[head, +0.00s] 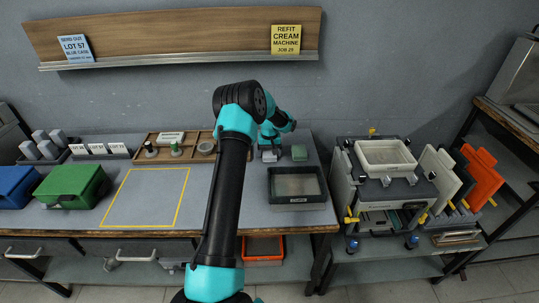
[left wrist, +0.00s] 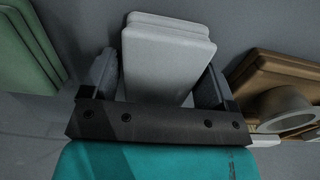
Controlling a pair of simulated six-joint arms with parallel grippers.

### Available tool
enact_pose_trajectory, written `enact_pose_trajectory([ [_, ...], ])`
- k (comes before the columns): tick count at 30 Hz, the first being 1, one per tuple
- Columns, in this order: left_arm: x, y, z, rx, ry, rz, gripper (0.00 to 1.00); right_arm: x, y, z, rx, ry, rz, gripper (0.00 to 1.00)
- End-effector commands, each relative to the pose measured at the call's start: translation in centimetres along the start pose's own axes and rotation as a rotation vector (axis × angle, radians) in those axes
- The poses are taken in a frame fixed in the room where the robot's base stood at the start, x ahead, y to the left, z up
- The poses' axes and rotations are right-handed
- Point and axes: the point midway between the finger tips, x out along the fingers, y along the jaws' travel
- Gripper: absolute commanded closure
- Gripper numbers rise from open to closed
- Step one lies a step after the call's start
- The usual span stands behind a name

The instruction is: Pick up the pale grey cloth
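The pale grey cloth (head: 270,156) is a small folded stack on the bench, right of the wooden tray. In the left wrist view the cloth (left wrist: 165,55) lies between the two fingers of my left gripper (left wrist: 158,80). The fingers are apart, with a gap showing on the cloth's left side; on the right the finger is close to it, and I cannot tell if it touches. In the head view my left gripper (head: 269,147) is low over the cloth and partly hides it. My right gripper is not in view.
A green folded cloth (head: 299,152) lies just right of the grey one. The wooden tray (head: 142,155) with a ring and stamps is on the left. A black-rimmed tray (head: 297,199) stands in front. A yellow-outlined area (head: 145,197) is clear.

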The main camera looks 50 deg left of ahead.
Motion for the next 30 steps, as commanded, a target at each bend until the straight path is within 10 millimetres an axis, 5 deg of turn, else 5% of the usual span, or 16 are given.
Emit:
enact_pose_trajectory([
  [11,0.0,0.0,0.0,0.000,0.000,0.000,0.55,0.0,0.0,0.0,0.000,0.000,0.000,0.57],
  [20,-0.4,0.0,0.0,0.000,0.001,0.000,0.55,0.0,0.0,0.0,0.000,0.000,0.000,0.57],
  [30,-5.1,0.0,-0.1,-0.001,0.003,0.001,0.55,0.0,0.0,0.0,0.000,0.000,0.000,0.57],
])
